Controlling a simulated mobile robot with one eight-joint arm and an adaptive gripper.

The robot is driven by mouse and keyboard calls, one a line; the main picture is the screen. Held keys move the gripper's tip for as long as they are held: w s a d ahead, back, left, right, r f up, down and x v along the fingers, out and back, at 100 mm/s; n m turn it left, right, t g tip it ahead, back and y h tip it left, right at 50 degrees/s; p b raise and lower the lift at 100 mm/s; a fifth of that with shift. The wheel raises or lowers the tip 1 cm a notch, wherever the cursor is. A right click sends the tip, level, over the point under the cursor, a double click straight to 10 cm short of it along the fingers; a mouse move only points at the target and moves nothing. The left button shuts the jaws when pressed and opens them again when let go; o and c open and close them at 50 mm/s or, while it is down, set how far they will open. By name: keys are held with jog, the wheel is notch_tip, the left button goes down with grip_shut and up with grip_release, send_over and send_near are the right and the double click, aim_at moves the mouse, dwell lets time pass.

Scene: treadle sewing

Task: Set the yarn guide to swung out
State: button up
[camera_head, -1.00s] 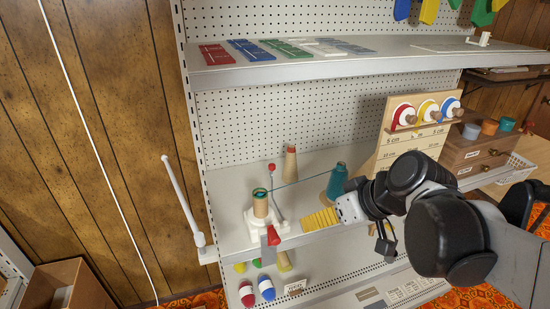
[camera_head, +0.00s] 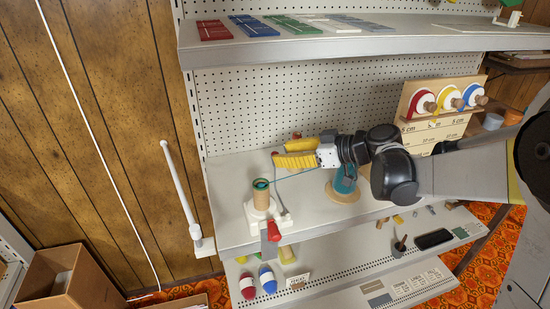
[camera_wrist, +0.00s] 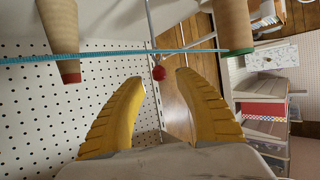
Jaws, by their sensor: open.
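The yarn guide is a thin rod with a red ball tip (camera_head: 275,154), rising from the white winder base (camera_head: 283,221). In the wrist view the red ball (camera_wrist: 158,73) lies just ahead of the gap between my yellow fingertips, seemingly not touched. My gripper (camera_head: 284,153) is open, reaching left over the shelf with its fingers close to the ball. A tan cone (camera_head: 261,195) stands on the winder, and a red-handled crank (camera_head: 273,231) is at its front. Teal yarn (camera_wrist: 120,54) crosses beyond my fingers in the wrist view. Much of the rod is hard to make out.
A teal yarn cone (camera_head: 345,182) on a round wooden base stands under my wrist. A tan cone with a red tip (camera_wrist: 64,40) is left of my fingers. The upper shelf (camera_head: 350,45) overhangs. A spool board (camera_head: 445,108) stands at right.

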jog(key=shift+b+x, duration=0.3)
jog(key=shift+x, duration=1.3)
grip_shut()
